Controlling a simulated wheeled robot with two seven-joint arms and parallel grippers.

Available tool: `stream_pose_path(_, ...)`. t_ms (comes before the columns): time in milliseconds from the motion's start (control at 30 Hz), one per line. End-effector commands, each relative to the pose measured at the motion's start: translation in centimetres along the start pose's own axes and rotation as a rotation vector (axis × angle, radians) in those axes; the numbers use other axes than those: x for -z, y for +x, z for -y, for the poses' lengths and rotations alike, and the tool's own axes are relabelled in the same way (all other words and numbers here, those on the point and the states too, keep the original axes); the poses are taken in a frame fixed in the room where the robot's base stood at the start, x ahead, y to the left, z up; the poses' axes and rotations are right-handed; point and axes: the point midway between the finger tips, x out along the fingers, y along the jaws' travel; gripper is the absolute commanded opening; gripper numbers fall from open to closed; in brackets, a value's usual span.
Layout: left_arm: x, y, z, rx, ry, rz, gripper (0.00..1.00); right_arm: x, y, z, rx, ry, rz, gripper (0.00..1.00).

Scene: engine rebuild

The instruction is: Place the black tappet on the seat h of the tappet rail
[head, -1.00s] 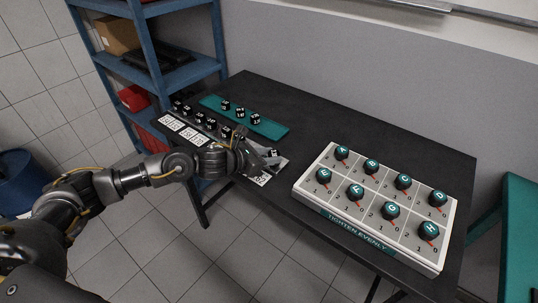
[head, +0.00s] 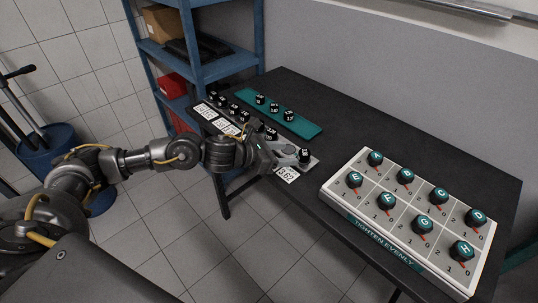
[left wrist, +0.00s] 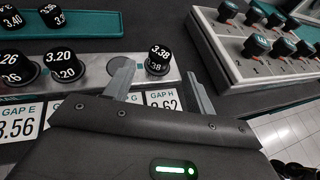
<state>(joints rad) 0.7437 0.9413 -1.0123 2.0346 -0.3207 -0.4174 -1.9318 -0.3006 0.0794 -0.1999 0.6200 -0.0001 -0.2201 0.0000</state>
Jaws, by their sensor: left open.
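A black tappet marked 3.38 (left wrist: 158,60) stands upright at the right end of the grey tappet rail (left wrist: 106,64), behind the GAP H card (left wrist: 161,98). It appears to be on seat h, though its base detail is small. It also shows in the head view (head: 305,154). My left gripper (head: 283,155) is open and empty at the front of the rail. In the left wrist view its two fingers (left wrist: 160,80) are spread, one to each side of the tappet and apart from it. An empty-looking round seat (left wrist: 121,65) is partly behind the left finger. My right gripper is out of view.
Other black tappets (left wrist: 66,66) stand along the rail to the left. A teal tray (head: 310,130) behind it holds three tappets. A white box with lettered knobs (head: 350,208) is on the right. The dark table (head: 375,130) is clear behind it.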

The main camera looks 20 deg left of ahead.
Motion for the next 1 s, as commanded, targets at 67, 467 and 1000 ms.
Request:
stream_pose_path(67, 0.2, -1.7, -0.1, -0.002, 0.002, 0.0, 0.55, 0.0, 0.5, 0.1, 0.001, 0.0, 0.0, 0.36)
stream_pose_path(467, 0.0, -5.9, 0.0, 0.0, 0.0, 0.001, 0.55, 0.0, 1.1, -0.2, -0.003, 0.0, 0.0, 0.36)
stream_pose_path(1000, 0.0, -5.9, 0.0, 0.001, 0.0, 0.001, 0.55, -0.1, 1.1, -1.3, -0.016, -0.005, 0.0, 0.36)
